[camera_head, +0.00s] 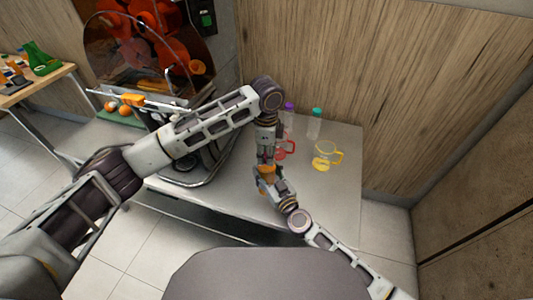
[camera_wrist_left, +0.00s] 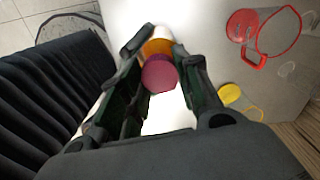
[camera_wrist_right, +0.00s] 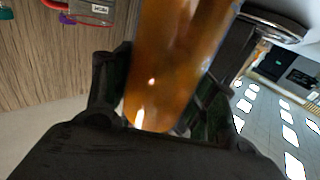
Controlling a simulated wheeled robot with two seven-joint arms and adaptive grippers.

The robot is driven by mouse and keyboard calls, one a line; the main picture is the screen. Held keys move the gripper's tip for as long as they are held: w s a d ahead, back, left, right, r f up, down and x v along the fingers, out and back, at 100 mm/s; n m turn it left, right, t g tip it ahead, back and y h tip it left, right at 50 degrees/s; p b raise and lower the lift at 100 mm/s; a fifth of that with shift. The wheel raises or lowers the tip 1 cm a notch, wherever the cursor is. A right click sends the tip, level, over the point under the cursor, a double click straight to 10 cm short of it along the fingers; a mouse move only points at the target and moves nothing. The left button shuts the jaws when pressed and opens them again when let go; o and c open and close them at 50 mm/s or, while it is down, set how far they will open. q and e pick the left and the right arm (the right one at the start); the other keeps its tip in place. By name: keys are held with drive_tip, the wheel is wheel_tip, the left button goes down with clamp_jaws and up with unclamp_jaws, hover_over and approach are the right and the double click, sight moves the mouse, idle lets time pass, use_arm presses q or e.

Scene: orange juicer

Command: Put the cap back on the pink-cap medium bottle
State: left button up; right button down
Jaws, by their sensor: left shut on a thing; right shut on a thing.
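The pink cap (camera_wrist_left: 159,74) is between the fingers of my left gripper (camera_wrist_left: 164,58), which is shut on it. Just beyond the cap, in line with it, the bottle's orange body (camera_wrist_left: 158,46) shows; I cannot tell whether cap and bottle touch. My right gripper (camera_wrist_right: 165,90) is shut around the bottle (camera_wrist_right: 180,55), which is filled with orange juice. In the head view, the left gripper (camera_head: 265,156) is directly above the right gripper (camera_head: 266,181), with the bottle (camera_head: 267,171) partly visible between them. The bottle's mouth is hidden.
A red-handled jug (camera_head: 287,149) stands close behind the grippers, and a yellow-rimmed jug (camera_head: 325,157) is to the right. The juicer (camera_head: 150,55) is at left. The counter's front right (camera_head: 335,205) is clear.

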use_arm(q)
drive_tip(key=m, duration=0.4)
drive_tip(key=shift+m, duration=0.4)
drive_tip(key=m, duration=0.5)
drive_tip(key=o, duration=1.2)
drive_tip(key=shift+r, duration=0.1)
drive_tip(key=shift+r, duration=5.9)
use_arm(e)
drive_tip(key=shift+c, duration=2)
unclamp_jaws()
drive_tip(key=shift+s, duration=0.1)
